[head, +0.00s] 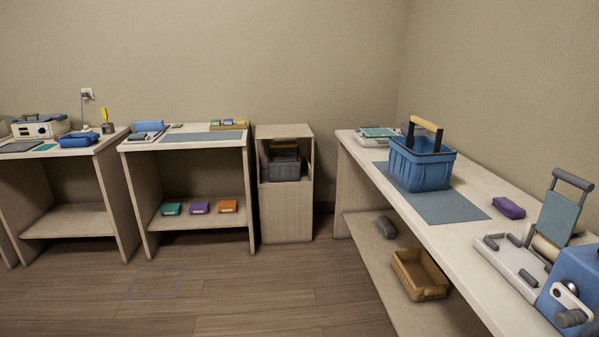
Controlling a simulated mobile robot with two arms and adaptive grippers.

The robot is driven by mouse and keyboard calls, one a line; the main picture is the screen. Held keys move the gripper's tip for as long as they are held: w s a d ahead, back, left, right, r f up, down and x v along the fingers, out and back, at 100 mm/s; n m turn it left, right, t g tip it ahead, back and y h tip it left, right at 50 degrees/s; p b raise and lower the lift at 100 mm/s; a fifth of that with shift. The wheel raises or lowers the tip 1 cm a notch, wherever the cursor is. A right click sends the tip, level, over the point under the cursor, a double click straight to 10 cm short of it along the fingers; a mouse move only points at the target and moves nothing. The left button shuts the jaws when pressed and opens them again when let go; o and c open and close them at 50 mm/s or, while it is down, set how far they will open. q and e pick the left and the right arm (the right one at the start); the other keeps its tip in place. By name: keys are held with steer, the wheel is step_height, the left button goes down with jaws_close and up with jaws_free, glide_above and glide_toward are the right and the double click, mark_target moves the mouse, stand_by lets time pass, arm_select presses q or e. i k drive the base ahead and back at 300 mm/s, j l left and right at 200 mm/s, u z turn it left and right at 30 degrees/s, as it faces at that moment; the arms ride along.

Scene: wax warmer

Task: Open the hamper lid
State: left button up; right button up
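I cannot tell for sure which thing is the hamper, and no hamper lid is clearly visible. A blue basket (420,170) with an upright wooden-gripped handle (426,124) stands on the right table, and its top looks open. A narrow wooden cabinet (286,212) stands against the back wall, with an opening in its upper front. A dark grey container (284,168) with a handle sits in that opening. A tan basket (420,274) lies on the right table's lower shelf. Neither of my grippers is in view.
The right table (455,252) also holds a purple block (508,207) and a blue machine (578,280) with a raised panel. Two tables with small items stand at the left; the middle one (190,142) has coloured boxes below. The wooden floor (250,290) between is clear.

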mark_target(278, 132)
steer(key=i, duration=1.85)
